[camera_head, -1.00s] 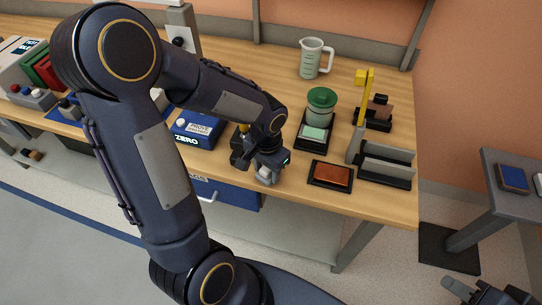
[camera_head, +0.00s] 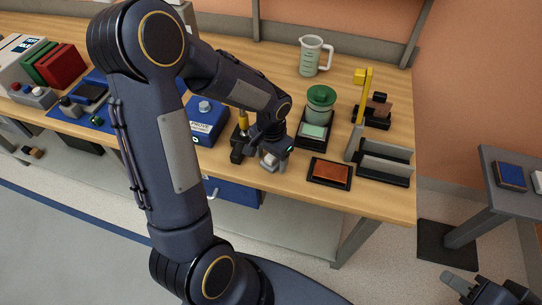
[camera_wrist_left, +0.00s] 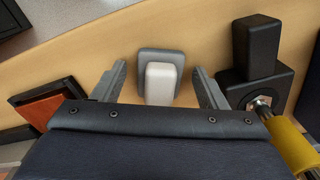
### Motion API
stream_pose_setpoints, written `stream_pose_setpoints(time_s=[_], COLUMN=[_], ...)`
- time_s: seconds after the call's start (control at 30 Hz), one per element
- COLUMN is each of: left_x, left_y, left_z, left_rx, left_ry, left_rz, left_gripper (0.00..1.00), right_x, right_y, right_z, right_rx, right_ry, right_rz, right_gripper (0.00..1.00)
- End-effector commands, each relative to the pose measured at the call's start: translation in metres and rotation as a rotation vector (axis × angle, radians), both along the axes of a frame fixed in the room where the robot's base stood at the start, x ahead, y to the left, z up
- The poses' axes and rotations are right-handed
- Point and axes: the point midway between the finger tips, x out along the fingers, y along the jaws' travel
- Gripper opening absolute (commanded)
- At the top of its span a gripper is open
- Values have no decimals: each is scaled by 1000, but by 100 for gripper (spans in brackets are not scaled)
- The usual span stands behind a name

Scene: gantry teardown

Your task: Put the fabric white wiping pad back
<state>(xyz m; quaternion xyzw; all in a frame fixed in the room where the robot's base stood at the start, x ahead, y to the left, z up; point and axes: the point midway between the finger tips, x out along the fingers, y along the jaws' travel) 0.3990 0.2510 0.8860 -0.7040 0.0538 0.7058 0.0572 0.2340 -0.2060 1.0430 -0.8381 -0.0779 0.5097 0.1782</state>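A small white block on a wider grey base stands on the wooden bench in the left wrist view (camera_wrist_left: 160,82); it looks like the wiping pad, though I cannot make out its fabric. My left gripper (camera_head: 270,158) is low over the bench near its front edge. In the left wrist view its two fingers (camera_wrist_left: 162,92) are apart, one on each side of the white block, with gaps showing. In the head view the gripper mostly hides the block. My right gripper (camera_head: 488,291) is at the bottom right corner, partly cut off, away from the bench.
A black stand with a yellow-handled tool (camera_head: 243,123) is close left of the left gripper. A brown pad in a black tray (camera_head: 330,173) is close right. Behind are a green-lidded jar (camera_head: 320,104) and a grey slotted holder (camera_head: 384,160). A blue box (camera_head: 205,122) stands left.

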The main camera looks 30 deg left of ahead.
Motion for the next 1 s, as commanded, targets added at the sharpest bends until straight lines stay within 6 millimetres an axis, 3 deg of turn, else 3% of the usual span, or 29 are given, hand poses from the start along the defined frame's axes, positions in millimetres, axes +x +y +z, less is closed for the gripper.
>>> stream_pose_setpoints(time_s=[0.2, 0.37, 0.8, 1.0], left_x=[0, 1, 1, -1], left_y=[0, 0, -1, 0], left_z=[1, 13, 102, 122], left_rx=[0, 2, -1, -1], left_ry=[0, -3, -5, -3], left_rz=[0, 1, 0, 2], left_gripper=[66, 66, 66, 66], right_x=[0, 0, 0, 0], right_y=[0, 0, 0, 0], right_z=[1, 4, 5, 6], right_rx=[0, 0, 0, 0], right_ry=[0, -1, 0, 0], right_rz=[0, 0, 0, 0], right_gripper=[36, 36, 36, 36])
